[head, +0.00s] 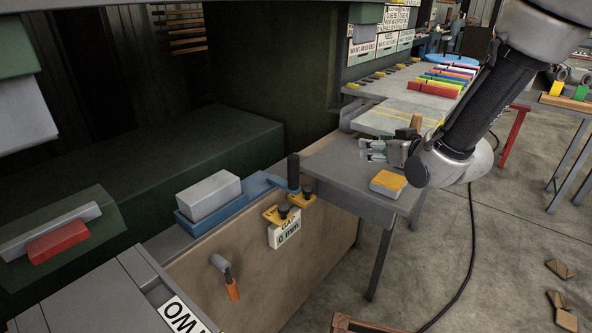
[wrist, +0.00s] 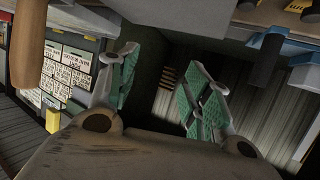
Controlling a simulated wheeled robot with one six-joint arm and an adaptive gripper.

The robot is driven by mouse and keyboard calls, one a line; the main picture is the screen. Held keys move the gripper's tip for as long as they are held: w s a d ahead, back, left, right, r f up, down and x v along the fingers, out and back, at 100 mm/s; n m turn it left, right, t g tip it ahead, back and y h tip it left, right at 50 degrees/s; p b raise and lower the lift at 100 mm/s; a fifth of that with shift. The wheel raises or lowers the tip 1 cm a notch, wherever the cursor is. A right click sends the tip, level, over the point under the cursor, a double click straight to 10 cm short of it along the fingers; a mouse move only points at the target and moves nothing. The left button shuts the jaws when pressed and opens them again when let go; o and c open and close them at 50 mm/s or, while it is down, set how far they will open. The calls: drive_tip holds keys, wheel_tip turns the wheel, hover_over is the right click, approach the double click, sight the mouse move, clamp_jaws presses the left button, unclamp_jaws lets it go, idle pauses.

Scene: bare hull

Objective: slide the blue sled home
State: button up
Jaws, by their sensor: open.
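The blue sled (head: 262,187) lies on the long grey rail top at centre left in the head view, with a light grey block (head: 210,194) on it. A black upright post (head: 293,172) stands at its right end. A sign (head: 286,229) below the yellow brackets reads "GAP 0 mm". My gripper (head: 372,151) is open and empty above the grey side table, to the right of the post and apart from it. In the wrist view, my gripper (wrist: 162,88) shows its green pads spread, with blue parts (wrist: 306,76) at the right edge.
Yellow brackets (head: 273,215) with black knobs sit beside the post. A yellow-topped block (head: 388,182) lies on the side table (head: 345,182) below my gripper. An orange-handled tool (head: 231,284) hangs on the tan panel.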

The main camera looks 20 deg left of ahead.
drive_tip(key=s+a+f+n+y, duration=0.25)
drive_tip(key=s+a+f, duration=0.25)
drive_tip(key=a, duration=0.4)
drive_tip(key=y, duration=0.4)
approach(297, 172)
drive_tip(key=w+a, duration=0.3)
drive_tip(key=shift+s+a+r+n+g, duration=0.1)
drive_tip(key=shift+a+r+n+g, duration=0.05)
drive_tip(key=shift+n+g, duration=0.3)
drive_tip(key=x, duration=0.7)
drive_tip(key=shift+a, duration=0.15)
drive_tip(key=shift+c, duration=0.3)
clamp_jaws()
